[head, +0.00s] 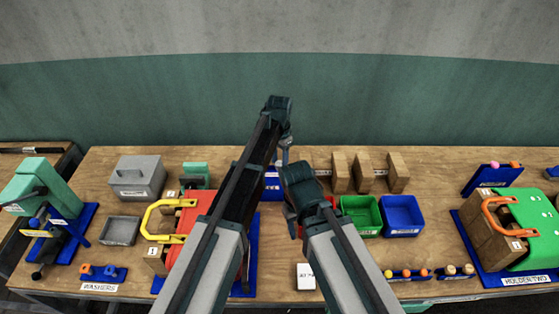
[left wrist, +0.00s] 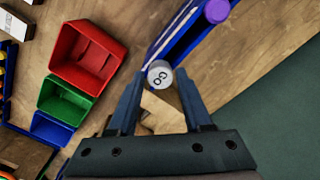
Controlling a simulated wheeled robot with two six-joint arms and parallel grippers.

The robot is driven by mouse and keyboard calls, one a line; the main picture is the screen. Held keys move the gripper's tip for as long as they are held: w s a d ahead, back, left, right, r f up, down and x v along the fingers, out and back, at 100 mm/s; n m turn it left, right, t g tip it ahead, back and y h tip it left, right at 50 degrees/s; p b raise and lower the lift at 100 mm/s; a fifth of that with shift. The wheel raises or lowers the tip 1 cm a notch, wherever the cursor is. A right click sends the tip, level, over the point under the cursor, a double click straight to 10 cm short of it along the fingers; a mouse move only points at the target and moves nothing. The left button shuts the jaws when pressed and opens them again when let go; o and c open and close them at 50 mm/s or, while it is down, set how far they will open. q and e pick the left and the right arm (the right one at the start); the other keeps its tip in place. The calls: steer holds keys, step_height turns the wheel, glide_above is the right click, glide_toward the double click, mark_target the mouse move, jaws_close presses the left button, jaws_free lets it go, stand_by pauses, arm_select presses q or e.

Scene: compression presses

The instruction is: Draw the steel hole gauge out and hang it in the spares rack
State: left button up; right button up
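A grey round knob marked GO (left wrist: 160,74), which looks like the end of the steel gauge, shows in the left wrist view at the near end of a blue stand (left wrist: 186,38). A purple knob (left wrist: 216,11) is farther along that stand. My left gripper (left wrist: 159,72) is open, a fingertip on each side of the grey knob with small gaps. In the head view the left gripper (head: 285,150) points down over a blue labelled stand (head: 272,184), largely hidden by my arms. My right gripper (head: 292,218) hangs low at centre; its fingers are unclear.
Red (left wrist: 88,55), green (head: 361,214) and blue (head: 402,215) bins stand right of my grippers. Wooden blocks (head: 368,173) are behind them. A blue rack with pink and orange knobs (head: 490,179) is at the far right. A red press (head: 187,232) with a yellow handle is left.

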arm_select(q)
steer(key=shift+o, duration=1.4)
steer(key=shift+r, duration=0.15)
step_height(320, 180, up, 14)
steer(key=p, duration=1.4)
steer(key=shift+f, duration=0.2)
steer(key=shift+f, duration=0.1)
